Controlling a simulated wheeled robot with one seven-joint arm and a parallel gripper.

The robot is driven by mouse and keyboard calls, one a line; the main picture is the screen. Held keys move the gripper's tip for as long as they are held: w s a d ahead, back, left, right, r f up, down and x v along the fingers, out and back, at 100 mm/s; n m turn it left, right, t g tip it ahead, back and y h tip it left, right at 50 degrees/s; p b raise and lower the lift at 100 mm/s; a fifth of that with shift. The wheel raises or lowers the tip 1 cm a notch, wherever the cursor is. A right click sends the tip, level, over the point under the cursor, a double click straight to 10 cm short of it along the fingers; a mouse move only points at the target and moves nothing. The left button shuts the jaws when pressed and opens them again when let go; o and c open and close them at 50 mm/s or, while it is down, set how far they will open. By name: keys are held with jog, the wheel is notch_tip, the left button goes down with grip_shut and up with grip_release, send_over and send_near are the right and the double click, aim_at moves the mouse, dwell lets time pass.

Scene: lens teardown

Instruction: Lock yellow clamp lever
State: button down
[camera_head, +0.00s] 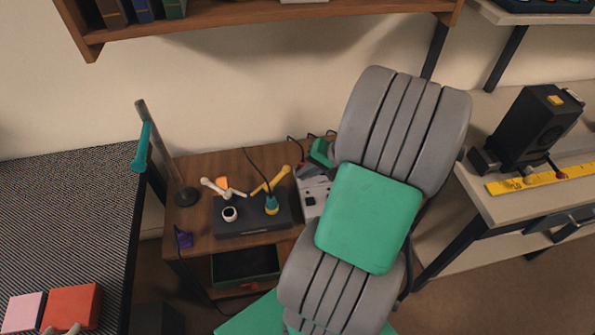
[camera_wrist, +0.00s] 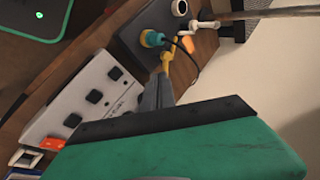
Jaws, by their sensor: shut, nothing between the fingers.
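The yellow clamp lever (camera_head: 272,180) slants up to the right behind a black fixture base (camera_head: 252,222) on the small wooden table. In the wrist view the yellow lever (camera_wrist: 167,58) lies just beyond my gripper (camera_wrist: 163,78). Its grey fingers are shut and empty, with their tips very near or touching the lever's end; I cannot tell which. In the head view my arm hides most of the gripper. A teal-and-yellow plug (camera_head: 271,204) with a black cable stands on the base, beside a white ring-shaped part (camera_head: 230,214) and a white lever (camera_head: 222,188).
A white box with black knobs (camera_wrist: 85,100) stands beside the base, close to my gripper. A metal pole (camera_head: 165,150) with a teal clamp rises at the table's left. Benches flank the table; a shelf hangs above.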

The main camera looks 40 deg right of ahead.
jog(key=s+d+f+m+t, duration=0.1)
jog(key=s+d+m+t, duration=0.2)
jog(key=d, duration=0.4)
jog(key=shift+s+f+m+t, duration=0.2)
jog(key=shift+s+m+t, duration=0.1)
jog(key=shift+s+m, duration=0.15)
jog(key=x, duration=1)
jog(key=w, duration=0.2)
jog(key=shift+w+a+f, duration=0.25)
jog(key=shift+a+f, duration=0.1)
jog(key=shift+a, duration=0.05)
jog(key=shift+w+a+f, duration=0.15)
jog(key=shift+w+a, duration=0.05)
jog(key=shift+w, duration=0.45)
